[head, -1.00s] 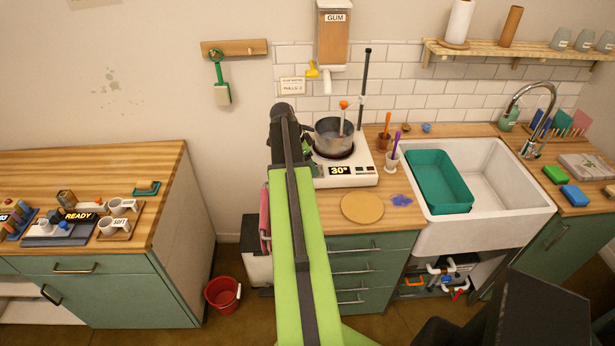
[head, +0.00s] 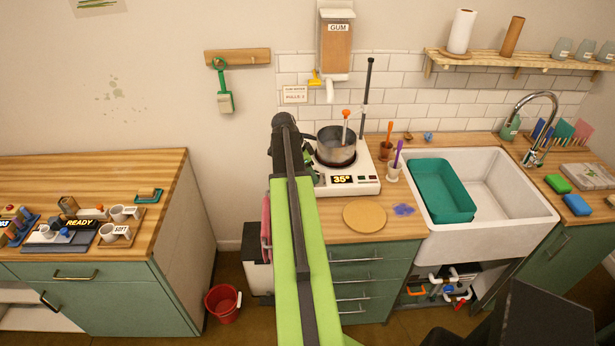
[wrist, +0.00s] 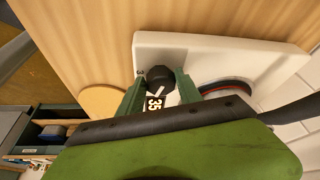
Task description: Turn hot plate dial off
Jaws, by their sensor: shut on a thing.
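The white hot plate (head: 362,188) stands on the wooden counter, with a grey pot (head: 336,148) on its dark burner. Its display (head: 342,180) reads 35°. In the wrist view the black dial (wrist: 157,76) sits at the edge of the hot plate (wrist: 215,48). My gripper (wrist: 160,80) has its two green fingers on either side of the dial and is shut on it. Part of the display (wrist: 154,103) shows between the fingers. In the head view my arm hides the dial and most of my gripper.
A round wooden board (head: 364,216) lies in front of the hot plate.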

